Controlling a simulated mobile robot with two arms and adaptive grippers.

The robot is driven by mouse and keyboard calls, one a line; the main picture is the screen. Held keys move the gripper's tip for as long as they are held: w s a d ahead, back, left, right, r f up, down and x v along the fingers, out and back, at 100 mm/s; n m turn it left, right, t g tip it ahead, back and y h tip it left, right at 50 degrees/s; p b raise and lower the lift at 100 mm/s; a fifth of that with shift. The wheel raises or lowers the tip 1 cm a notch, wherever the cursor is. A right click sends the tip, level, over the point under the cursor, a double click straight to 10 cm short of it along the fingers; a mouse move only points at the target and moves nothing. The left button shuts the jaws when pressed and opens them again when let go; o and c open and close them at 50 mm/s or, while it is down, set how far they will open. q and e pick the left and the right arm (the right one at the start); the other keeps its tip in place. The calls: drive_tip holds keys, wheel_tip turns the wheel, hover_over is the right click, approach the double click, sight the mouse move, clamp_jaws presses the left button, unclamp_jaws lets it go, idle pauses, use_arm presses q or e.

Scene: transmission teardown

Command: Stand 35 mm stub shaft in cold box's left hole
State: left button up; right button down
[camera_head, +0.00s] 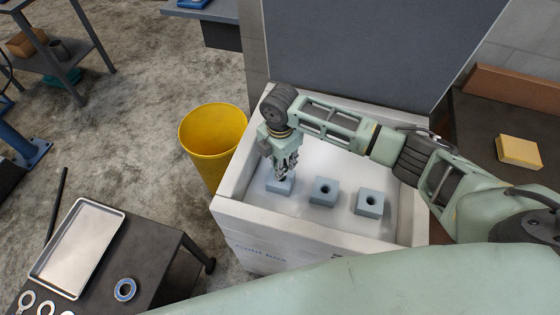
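The cold box (290,232) is an open white chest with its lid raised behind it. On its floor stand three blue-grey blocks in a row: a left block (275,188), a middle block (323,191) and a right block (369,201). The middle and right blocks each show a dark round hole in the top. My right gripper (282,174) points down at the left block, its fingertips just over or at its top and hiding its hole. I cannot make out the stub shaft; the fingers may hide it. My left gripper is not in view.
A yellow bin (212,145) stands left of the cold box. A dark table at lower left bears a metal tray (78,247), a blue-rimmed ring (125,289) and several metal parts. A yellow block (518,151) lies on a dark surface at right. The raised lid (370,55) stands behind the box.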

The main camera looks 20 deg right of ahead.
drive_tip(key=shift+f+b, duration=0.65)
drive_tip(key=shift+f, duration=0.9)
drive_tip(key=c, duration=1.4)
unclamp_jaws()
drive_tip(key=shift+c, duration=0.2)
drive_tip(key=shift+o, duration=0.4)
wheel_tip(320, 180, up, 12)
